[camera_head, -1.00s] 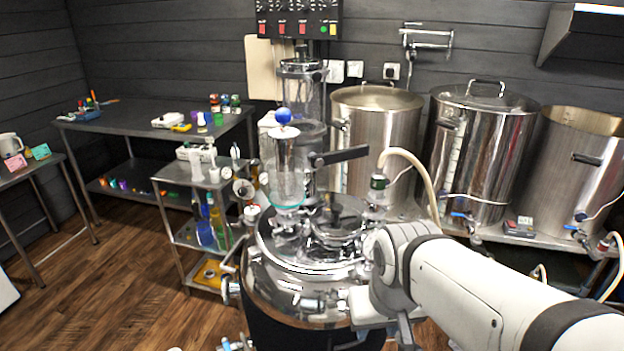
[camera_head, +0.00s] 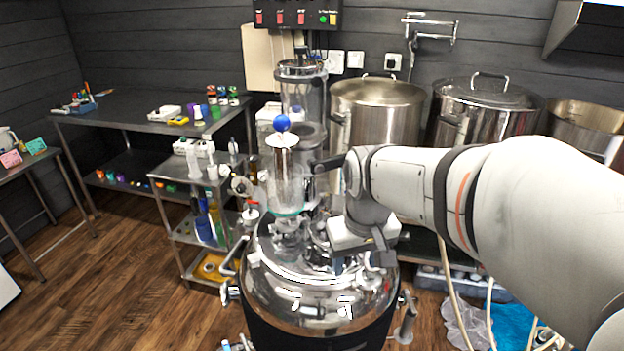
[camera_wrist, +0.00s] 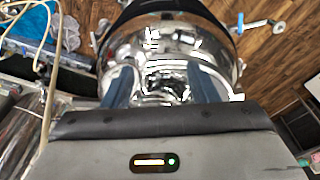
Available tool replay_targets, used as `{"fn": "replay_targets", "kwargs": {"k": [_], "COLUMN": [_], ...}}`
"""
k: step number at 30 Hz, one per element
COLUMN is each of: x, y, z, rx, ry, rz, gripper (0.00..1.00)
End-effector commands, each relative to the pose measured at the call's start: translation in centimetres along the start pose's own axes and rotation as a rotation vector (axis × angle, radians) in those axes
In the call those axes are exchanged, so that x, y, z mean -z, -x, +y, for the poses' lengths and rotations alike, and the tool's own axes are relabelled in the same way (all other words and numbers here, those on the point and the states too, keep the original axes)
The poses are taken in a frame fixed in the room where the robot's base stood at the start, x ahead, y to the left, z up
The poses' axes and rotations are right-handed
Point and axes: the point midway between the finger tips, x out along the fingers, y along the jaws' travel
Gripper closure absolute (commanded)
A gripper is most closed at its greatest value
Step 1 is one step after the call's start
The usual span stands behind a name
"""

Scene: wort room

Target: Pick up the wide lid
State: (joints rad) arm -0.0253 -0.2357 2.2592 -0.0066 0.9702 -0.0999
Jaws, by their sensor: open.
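A polished steel vessel (camera_head: 300,290) with a broad, shiny domed top stands in the middle of the head view. A smaller round fitting on this top is partly hidden by my gripper, and I cannot tell whether it is the wide lid. My gripper (camera_head: 359,266) is above the right part of the top, pointing down, with its fingers apart. In the wrist view my gripper (camera_wrist: 159,75) has its two blue-grey fingers spread over the mirror-like vessel top (camera_wrist: 165,45). Nothing shows held between them. Reflections hide whether the fingertips touch anything.
A glass column with a blue ball (camera_head: 282,123) stands close left of my gripper. Behind are two lidded kettles, left (camera_head: 375,115) and middle (camera_head: 478,110), and an open pot (camera_head: 590,125). A steel cart (camera_head: 175,180) with bottles stands left. Floor is clear at left front.

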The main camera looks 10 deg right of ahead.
Motion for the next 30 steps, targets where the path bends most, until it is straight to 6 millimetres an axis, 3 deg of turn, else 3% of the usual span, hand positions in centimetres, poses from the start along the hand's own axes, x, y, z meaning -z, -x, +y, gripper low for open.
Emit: {"fn": "replay_targets", "kwargs": {"k": [1, 6, 12, 15, 20, 30], "x": [2.1, 7.8, 13.7, 15.4, 16.6, 16.3], "y": [1.5, 3.0, 3.0, 2.7, 2.1, -1.4], "z": [0.2, 0.9, 1.6, 1.8, 1.9, 2.0], "rx": [0.003, 0.013, 0.029, 0.035, 0.04, 0.041], "ry": [0.023, 0.111, 0.206, 0.237, 0.26, 0.263], "rz": [-0.019, -0.067, -0.117, -0.132, -0.145, -0.147], "gripper": [0.47, 0.47, 0.47, 0.47, 0.47, 0.47]}}
